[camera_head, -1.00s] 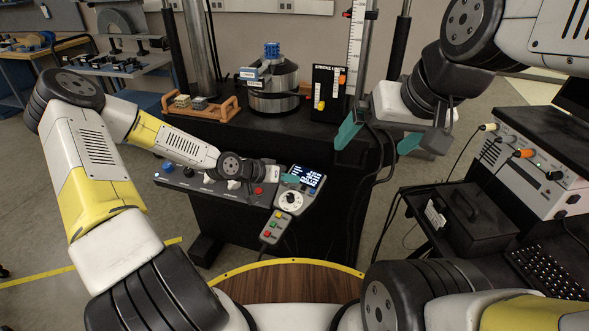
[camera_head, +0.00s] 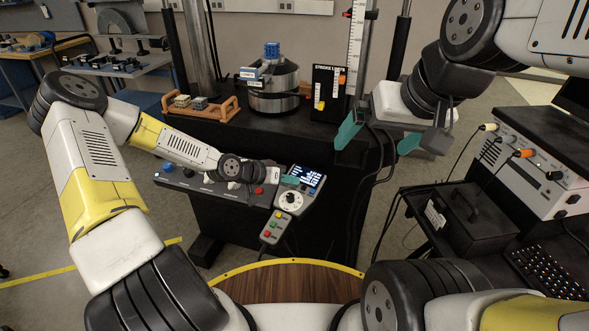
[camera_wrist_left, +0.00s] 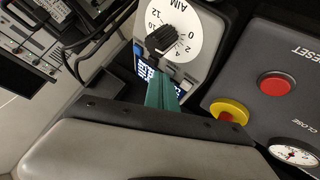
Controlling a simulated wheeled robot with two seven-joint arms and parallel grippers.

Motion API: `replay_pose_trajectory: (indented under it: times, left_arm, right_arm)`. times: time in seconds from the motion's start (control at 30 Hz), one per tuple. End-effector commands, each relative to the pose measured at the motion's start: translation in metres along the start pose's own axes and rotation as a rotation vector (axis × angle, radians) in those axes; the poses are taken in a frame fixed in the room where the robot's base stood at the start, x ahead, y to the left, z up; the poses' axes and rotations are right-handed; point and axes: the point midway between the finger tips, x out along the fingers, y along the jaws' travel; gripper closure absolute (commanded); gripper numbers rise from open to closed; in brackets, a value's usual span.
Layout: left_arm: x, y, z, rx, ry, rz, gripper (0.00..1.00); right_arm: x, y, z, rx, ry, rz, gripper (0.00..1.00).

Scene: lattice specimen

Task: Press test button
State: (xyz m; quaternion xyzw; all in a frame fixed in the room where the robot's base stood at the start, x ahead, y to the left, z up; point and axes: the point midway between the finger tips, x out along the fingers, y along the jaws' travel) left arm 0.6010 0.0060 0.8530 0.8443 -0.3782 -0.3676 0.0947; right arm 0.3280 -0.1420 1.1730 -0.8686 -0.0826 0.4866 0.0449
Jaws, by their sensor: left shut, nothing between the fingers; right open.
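The control console (camera_head: 232,190) stands below the test machine. Its right module has a lit screen (camera_head: 305,175) and a white dial (camera_head: 292,200). My left gripper (camera_head: 290,180) is shut and empty, its teal tips low over this module beside the screen. In the left wrist view the shut fingers (camera_wrist_left: 163,92) partly cover the screen, close to a blue button (camera_wrist_left: 144,71) and a grey button (camera_wrist_left: 186,86) under the numbered dial (camera_wrist_left: 174,40). I cannot tell whether the tips touch anything, and no test label is readable. My right gripper (camera_head: 379,142) is open and empty.
A red button (camera_wrist_left: 275,84) and a yellow-collared red button (camera_wrist_left: 229,111) lie right of the fingers in the wrist view. A pendant (camera_head: 275,227) with coloured buttons hangs below the module. Cables run behind my right gripper. A cart with a black box (camera_head: 468,218) stands right.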

Motion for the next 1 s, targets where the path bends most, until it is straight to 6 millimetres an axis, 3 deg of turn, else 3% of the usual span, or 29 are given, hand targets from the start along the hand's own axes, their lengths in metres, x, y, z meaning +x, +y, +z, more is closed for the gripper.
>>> replay_pose_trajectory:
  times: [1.0]
  left_arm:
    - [-0.016,0.011,-0.011,0.001,0.0,-0.001,1.0]
  right_arm:
    - [0.0,0.0,0.0,0.0,0.0,0.0,0.0]
